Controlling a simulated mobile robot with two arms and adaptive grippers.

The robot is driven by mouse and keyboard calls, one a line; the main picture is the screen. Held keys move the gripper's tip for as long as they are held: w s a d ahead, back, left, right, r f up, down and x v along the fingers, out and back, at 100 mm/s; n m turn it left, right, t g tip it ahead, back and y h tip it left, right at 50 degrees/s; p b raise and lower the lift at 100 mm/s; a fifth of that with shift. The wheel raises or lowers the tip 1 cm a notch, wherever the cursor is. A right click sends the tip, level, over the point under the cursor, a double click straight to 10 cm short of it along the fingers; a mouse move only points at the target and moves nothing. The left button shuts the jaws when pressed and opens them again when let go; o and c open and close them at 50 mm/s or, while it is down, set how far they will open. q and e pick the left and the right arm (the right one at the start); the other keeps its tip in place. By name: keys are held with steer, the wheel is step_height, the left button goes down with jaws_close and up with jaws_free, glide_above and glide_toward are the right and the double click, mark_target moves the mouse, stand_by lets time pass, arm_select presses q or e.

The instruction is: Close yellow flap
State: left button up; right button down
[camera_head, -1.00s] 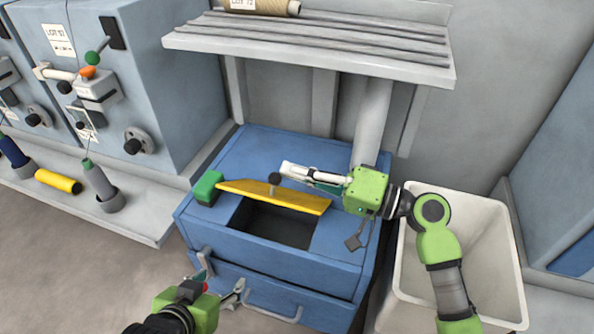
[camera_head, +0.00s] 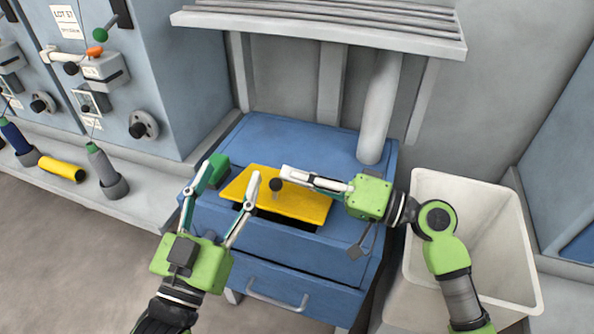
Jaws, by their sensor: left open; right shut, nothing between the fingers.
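The yellow flap (camera_head: 300,207) is on top of the blue cabinet (camera_head: 290,135), tilted over a dark opening. A narrow dark strip of the opening shows along its front edge. A black knob (camera_head: 276,186) stands on the flap. My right gripper (camera_head: 287,172) is shut and empty, its fingertips at the flap's back edge, close to the knob; I cannot tell if they touch it. My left gripper (camera_head: 232,174) is open, its fingers spread at the cabinet's front left, one near the green block (camera_head: 217,170) and one near the flap's left part.
A grey ribbed shelf (camera_head: 320,25) overhangs the cabinet, with a grey pipe (camera_head: 378,110) below it. A white bin (camera_head: 490,215) stands at the right. A drawer handle (camera_head: 277,301) is on the cabinet front. Spools and machines line the left.

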arm_select(q)
steer(key=shift+s+d+r+t+h+b, duration=0.15)
steer(key=shift+s+r+t, duration=0.15)
steer(key=shift+r, duration=0.35)
steer(key=shift+s+a+r+t+h+b, duration=0.1)
steer(key=shift+s+r+t, duration=0.2)
steer(key=shift+r, duration=0.35)
steer(key=shift+s+d+r+t+h+b, duration=0.15)
steer(key=shift+r+t, duration=0.25)
steer(key=shift+r, duration=0.25)
arm_select(e)
steer(key=shift+s+a+f, duration=0.15)
steer(key=shift+s+f, duration=0.45)
steer(key=shift+f, duration=0.05)
arm_select(q)
steer(key=shift+a, duration=0.1)
